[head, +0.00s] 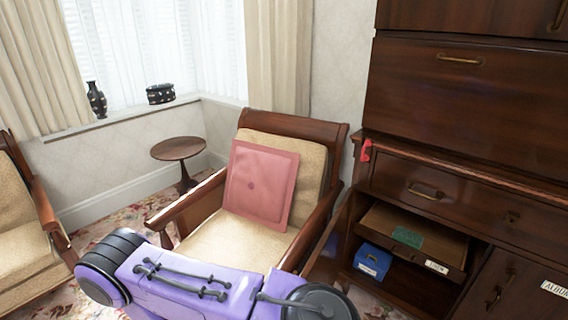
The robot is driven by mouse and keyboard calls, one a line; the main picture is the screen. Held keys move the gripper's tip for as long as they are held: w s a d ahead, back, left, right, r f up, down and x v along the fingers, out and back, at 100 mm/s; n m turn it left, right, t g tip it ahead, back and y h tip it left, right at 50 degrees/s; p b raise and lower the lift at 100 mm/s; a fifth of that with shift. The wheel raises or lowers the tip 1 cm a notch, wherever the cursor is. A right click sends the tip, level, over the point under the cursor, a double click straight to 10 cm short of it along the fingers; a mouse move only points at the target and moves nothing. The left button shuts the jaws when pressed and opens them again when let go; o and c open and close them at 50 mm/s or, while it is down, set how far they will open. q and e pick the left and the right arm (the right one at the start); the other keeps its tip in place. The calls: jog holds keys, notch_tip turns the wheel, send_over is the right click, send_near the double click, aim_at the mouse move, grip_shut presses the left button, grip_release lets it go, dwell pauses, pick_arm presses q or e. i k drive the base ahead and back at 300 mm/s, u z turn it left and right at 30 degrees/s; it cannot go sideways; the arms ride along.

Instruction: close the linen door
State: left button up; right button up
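The dark wooden cabinet (455,110) stands on the right. Its lower compartment is open, showing an inner shelf or drawer (415,229) with a small white label (437,266), too small to read surely. A narrow brown panel (328,237) stands out from the compartment's left side, between the armchair and the cabinet; it looks like the linen door swung open, seen nearly edge-on and partly hidden by the chair. A purple arm link of mine crosses the bottom foreground. Neither of my grippers shows.
An armchair (220,246) with a pink cushion (261,184) stands close to the cabinet's left. A blue box (373,261) sits low in the compartment. A closed door (505,292) with a white label is to the right. A round side table (178,149) stands behind.

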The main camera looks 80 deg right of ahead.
aim_at(324, 265)
jog(key=i, duration=1.45)
jog(key=z, duration=2.35)
